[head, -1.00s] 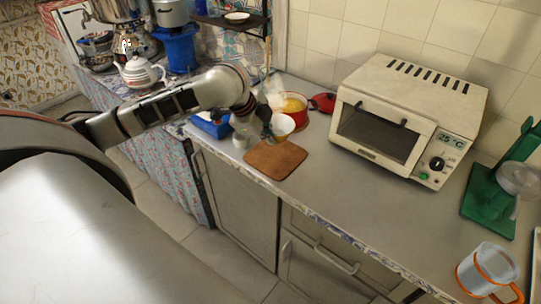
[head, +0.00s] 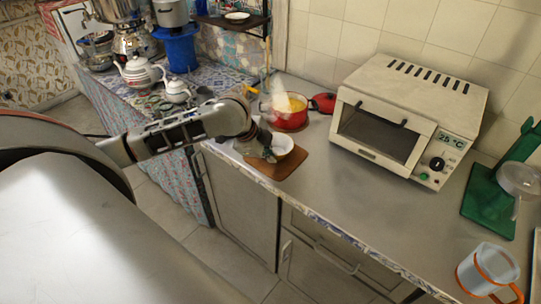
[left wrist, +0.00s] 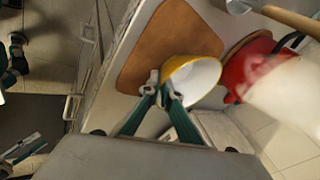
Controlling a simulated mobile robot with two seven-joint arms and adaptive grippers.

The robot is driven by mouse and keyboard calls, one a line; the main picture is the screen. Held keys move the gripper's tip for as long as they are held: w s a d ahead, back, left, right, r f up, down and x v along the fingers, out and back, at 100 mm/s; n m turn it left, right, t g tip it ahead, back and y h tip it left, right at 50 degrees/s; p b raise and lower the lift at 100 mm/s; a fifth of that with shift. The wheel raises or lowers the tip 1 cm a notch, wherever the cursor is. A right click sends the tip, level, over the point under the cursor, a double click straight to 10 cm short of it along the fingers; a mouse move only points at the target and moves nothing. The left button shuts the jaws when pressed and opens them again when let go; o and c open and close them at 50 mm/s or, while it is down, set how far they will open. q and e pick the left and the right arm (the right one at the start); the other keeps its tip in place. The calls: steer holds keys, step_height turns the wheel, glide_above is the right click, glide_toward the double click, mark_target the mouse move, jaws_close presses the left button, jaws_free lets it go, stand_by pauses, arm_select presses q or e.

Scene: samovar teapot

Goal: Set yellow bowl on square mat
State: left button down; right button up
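The yellow bowl (head: 284,143), white inside, is over the brown square mat (head: 285,167) in the head view. My left gripper (head: 268,151) is at the bowl's left side. In the left wrist view, the bowl (left wrist: 196,80) shows its yellow outer wall and white inside. The teal fingers of the left gripper (left wrist: 162,88) are closed at the bowl's near rim. The bowl overlaps the lower right part of the mat (left wrist: 160,45) there; I cannot tell whether it touches it. My right gripper is not in view.
A red pot (head: 291,113) with yellow contents stands just behind the mat, with steam above it. A white toaster oven (head: 400,115) stands to the right. The counter's front edge is close to the mat. The counter before the oven is clear.

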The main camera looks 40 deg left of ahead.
arm_select(q)
steer(key=c, duration=2.3)
jaws_free()
steer(key=shift+f, duration=0.1)
steer(key=shift+s+r, duration=0.15)
steer(key=shift+r, duration=0.3)
steer(key=v, duration=1.1)
steer(key=shift+s+r, duration=0.15)
steer(key=shift+r, duration=0.05)
